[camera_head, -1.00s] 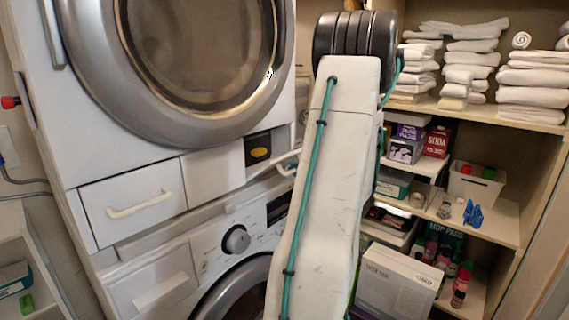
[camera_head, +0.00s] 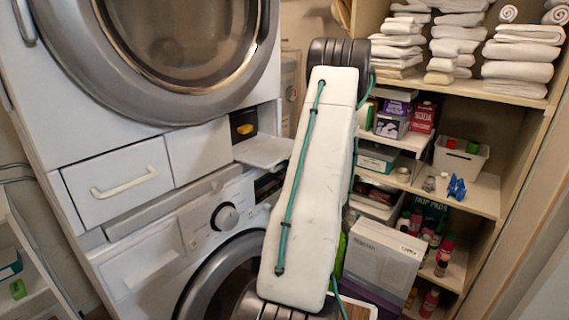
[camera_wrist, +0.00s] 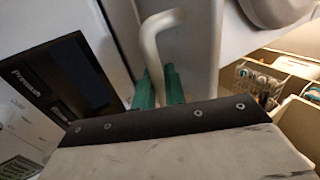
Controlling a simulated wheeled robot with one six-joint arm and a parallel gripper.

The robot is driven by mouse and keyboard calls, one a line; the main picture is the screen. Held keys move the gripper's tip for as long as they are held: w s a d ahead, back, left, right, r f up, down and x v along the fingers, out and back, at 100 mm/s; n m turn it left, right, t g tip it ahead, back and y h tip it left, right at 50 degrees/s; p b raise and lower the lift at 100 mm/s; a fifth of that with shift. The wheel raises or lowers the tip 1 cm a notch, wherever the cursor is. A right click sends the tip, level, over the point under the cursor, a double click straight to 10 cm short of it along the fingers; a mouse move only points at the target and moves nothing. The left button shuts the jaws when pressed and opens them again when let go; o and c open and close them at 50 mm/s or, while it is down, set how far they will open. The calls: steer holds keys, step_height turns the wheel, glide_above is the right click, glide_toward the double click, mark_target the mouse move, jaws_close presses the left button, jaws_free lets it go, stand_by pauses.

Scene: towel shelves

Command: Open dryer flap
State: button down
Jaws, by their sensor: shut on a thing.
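The dryer (camera_head: 120,125) is the upper machine at the left in the head view. Its white flap (camera_head: 263,152) juts out below a dark recess (camera_head: 243,127) with something yellow inside. In the wrist view the flap's white panel (camera_wrist: 196,50) carries a curved white handle (camera_wrist: 152,45). My gripper (camera_wrist: 160,86) has teal fingers shut around the lower part of that handle. In the head view my arm hides the gripper and the flap's right side.
A white washer (camera_head: 150,265) stands under the dryer. At the right a wooden shelf unit (camera_head: 500,195) holds towels (camera_head: 520,55), bottles and boxes, including a large white box (camera_head: 383,262) low down near my arm. Little free room shows between the machines and shelves.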

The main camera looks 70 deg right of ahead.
steer(key=shift+w+a, duration=0.1)
steer(key=shift+w, duration=0.05)
steer(key=c, duration=1.5)
jaws_free()
steer(key=shift+c, duration=0.2)
steer(key=shift+s+f, duration=0.15)
steer(key=shift+s, duration=0.25)
steer(key=v, duration=0.7)
steer(key=shift+a, duration=0.1)
